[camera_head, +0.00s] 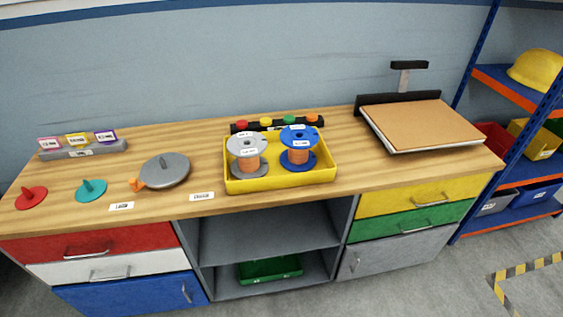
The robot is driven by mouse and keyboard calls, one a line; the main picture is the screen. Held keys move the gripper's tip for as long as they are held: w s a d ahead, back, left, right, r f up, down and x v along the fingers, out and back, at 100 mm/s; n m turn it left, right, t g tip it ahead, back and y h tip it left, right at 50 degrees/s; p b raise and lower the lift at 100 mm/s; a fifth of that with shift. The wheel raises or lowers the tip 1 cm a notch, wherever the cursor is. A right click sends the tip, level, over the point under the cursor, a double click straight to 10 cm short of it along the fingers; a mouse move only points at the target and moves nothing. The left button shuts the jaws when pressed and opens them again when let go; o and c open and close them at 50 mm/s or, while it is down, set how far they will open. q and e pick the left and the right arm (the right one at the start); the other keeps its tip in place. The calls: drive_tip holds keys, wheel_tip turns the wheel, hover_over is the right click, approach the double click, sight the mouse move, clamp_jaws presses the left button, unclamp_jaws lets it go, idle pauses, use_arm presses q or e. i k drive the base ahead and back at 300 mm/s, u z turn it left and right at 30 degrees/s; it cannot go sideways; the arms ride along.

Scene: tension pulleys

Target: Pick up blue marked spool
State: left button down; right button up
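The blue marked spool (299,144) stands upright in the right half of a yellow tray (283,182) on the wooden workbench. It has blue flanges, orange winding and a white label. A grey spool (248,152) with the same orange winding stands upright to its left in the same tray, a small gap apart. Neither of my grippers shows in the head view, and nothing is touching the spools.
A grey disc (165,171) with an orange tip lies left of the tray, with teal (91,190) and red (31,197) discs farther left. A strip with coloured knobs (277,123) sits behind the tray. A brown board (422,124) on a stand is at right.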

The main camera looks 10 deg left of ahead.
sight(299, 148)
drive_tip(key=z, duration=1.65)
drive_tip(key=i, duration=1.25)
drive_tip(key=u, duration=1.75)
